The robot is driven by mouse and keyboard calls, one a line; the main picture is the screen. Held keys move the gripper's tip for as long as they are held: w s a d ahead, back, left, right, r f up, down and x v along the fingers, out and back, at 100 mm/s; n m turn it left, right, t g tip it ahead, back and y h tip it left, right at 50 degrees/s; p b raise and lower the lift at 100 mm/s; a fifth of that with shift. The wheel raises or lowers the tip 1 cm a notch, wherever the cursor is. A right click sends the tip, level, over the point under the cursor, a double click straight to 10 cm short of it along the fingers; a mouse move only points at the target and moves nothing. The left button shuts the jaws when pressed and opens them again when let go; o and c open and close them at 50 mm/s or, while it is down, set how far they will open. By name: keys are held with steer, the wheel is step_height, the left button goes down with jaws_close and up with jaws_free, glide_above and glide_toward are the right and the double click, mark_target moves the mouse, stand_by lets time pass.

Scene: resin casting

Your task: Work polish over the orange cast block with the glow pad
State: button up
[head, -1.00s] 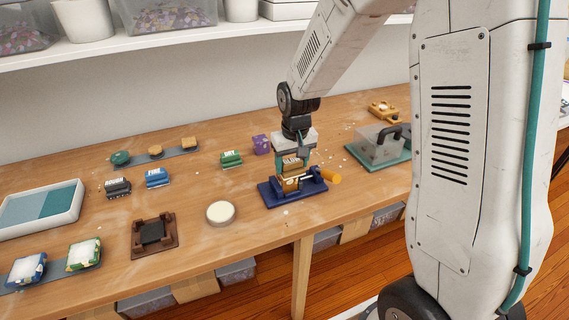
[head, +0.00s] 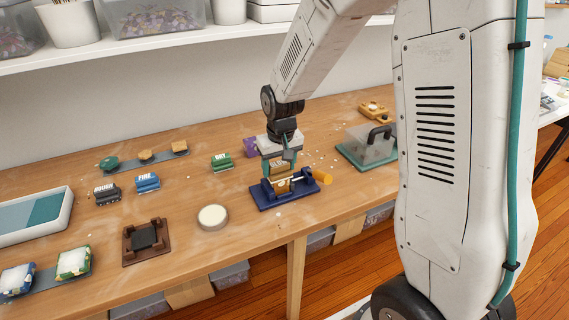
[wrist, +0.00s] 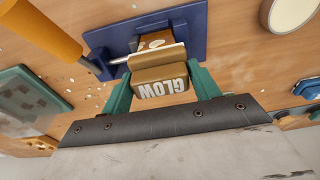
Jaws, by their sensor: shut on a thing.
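My gripper (wrist: 160,92) is shut on the glow pad (wrist: 160,88), a tan block lettered GLOW with a cream face. In the head view the pad (head: 279,166) is held just above the blue clamp (head: 262,196) on the bench. The orange cast block (wrist: 152,41) sits in the clamp (wrist: 190,20), partly hidden behind the pad. The pad's cream face is at or very near the block; I cannot tell if they touch. An orange handle (wrist: 45,30) on a metal rod juts from the clamp.
A round cream-topped disc (head: 213,216) and a brown fixture (head: 146,240) are left of the clamp. Green DRY (head: 221,162), purple (head: 250,147) and blue FINE (head: 147,182) blocks stand behind. A clear-covered box (head: 368,147) is at right.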

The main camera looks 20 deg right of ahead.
steer(key=shift+a+f, duration=0.1)
steer(key=shift+a, duration=0.9)
steer(key=shift+r, duration=4.05)
steer(key=shift+f, duration=0.1)
steer(key=shift+f, duration=2.8)
steer(key=shift+f, duration=1.05)
